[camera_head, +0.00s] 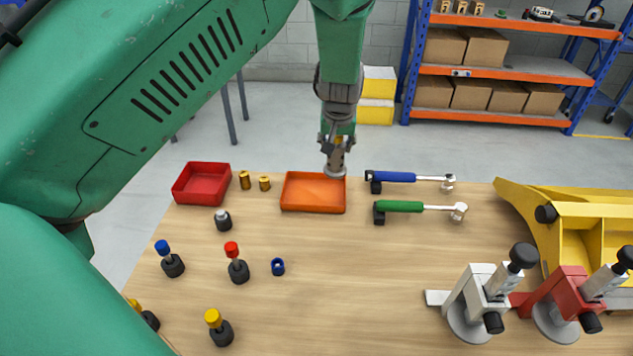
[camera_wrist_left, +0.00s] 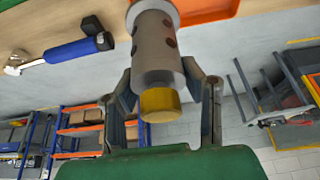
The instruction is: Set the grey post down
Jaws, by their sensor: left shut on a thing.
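The grey post (camera_wrist_left: 157,48) is a pale metal cylinder with dark holes in its side and a yellow end (camera_wrist_left: 159,105). My left gripper (camera_head: 338,142) is shut on it, with one finger on each side in the left wrist view (camera_wrist_left: 166,92). In the head view the post (camera_head: 336,160) hangs below the fingers, roughly upright, its wider lower end over or behind the back right corner of the orange tray (camera_head: 313,208). I cannot tell whether it touches anything. My right gripper is not in view.
A red bin (camera_head: 202,184) and two brass pieces (camera_head: 245,180) stand left of the tray. Blue (camera_head: 395,177) and green (camera_head: 402,206) handled tools lie right. The table's middle is clear.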

